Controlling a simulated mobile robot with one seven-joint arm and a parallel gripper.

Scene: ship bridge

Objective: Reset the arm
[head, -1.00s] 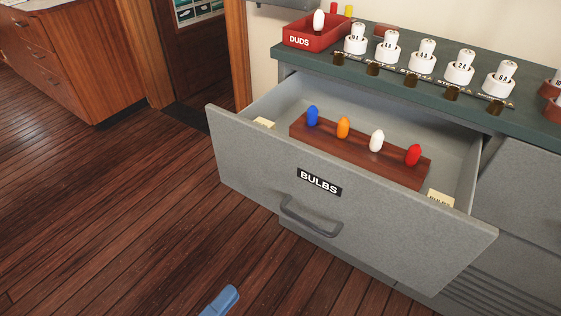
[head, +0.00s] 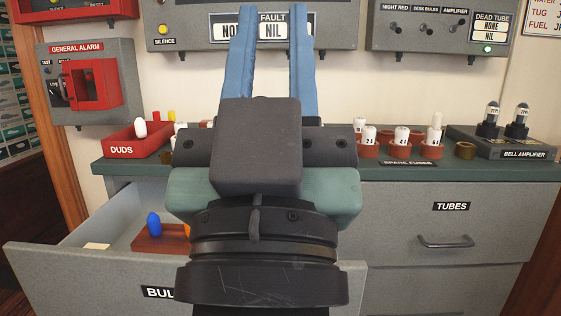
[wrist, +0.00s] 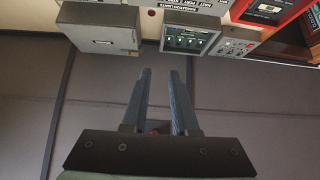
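My gripper (head: 275,62) rises in the middle of the head view, its two blue fingers pointing up, in front of the fault panel. The fingers stand apart with nothing between them. In the wrist view my gripper (wrist: 160,82) is also open and empty, with the ceiling and wall boxes beyond the fingertips. My arm hides the middle of the counter and much of the open drawer.
The bulbs drawer (head: 60,270) stands open at lower left, with a blue bulb (head: 154,225) on a wooden rack. A red duds tray (head: 125,145) and several white fuses stand on the green counter (head: 480,172). The tubes drawer (head: 455,222) is shut.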

